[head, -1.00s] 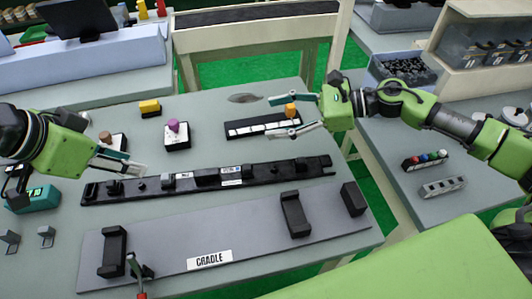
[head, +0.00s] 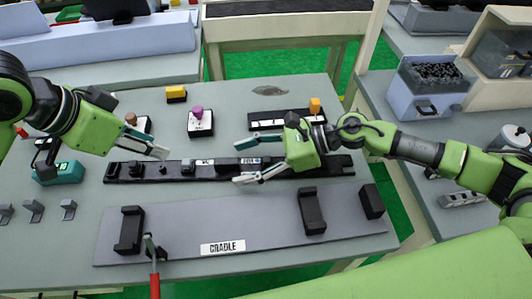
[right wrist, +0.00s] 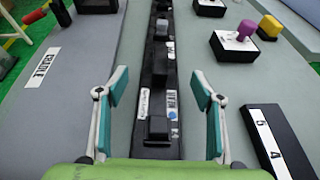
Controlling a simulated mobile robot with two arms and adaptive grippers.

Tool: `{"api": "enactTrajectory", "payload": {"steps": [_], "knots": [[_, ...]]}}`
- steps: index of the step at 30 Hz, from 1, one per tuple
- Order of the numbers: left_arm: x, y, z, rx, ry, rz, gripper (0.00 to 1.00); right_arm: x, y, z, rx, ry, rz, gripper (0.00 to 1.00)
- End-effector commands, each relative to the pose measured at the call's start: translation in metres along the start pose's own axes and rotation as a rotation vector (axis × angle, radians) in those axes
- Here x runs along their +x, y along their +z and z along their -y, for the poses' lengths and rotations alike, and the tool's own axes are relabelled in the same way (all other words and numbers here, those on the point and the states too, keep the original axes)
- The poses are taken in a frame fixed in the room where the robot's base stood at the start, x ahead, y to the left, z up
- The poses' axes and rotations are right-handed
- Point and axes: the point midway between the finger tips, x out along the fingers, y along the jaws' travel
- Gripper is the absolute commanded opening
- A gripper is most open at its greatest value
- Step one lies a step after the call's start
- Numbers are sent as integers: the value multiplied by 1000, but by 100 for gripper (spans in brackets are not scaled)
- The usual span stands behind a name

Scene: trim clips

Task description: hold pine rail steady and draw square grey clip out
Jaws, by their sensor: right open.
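The rail (head: 210,171) looks black, not pine, and lies across the table with several clips on it. A small greyish block (head: 188,166), perhaps the square grey clip, sits left of its middle; it also shows in the right wrist view (right wrist: 161,28). A darker square block (right wrist: 158,127) is nearer in that view. My right gripper (head: 241,162) is open and empty above the rail; its fingers (right wrist: 160,75) stand on either side of it. My left gripper (head: 162,151) is behind the rail's left part, with nothing visible in it; its finger gap is unclear.
A grey cradle board (head: 270,220) with black brackets lies in front of the rail. A red-handled tool (head: 154,275) is at its front edge. Behind the rail stand blocks with a purple knob (head: 197,113) and an orange knob (head: 315,105), and a yellow block (head: 176,93).

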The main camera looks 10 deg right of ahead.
Motion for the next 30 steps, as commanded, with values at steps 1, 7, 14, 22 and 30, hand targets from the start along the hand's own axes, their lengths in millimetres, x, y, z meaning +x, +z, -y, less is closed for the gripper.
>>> {"api": "enactTrajectory", "payload": {"steps": [1,7,14,22,30], "knots": [[0,0,0,0,0,0,28,8,2,0,-2,2,2,61],[0,0,0,0,0,0,28,29,1,0,-1,-1,1,61],[0,0,0,0,0,0,28,34,1,0,0,0,1,61],[0,0,0,0,0,0,28,34,0,0,0,-1,0,30],[2,-2,0,-17,6,10,29,34,0,0,0,-1,0,11]]}}
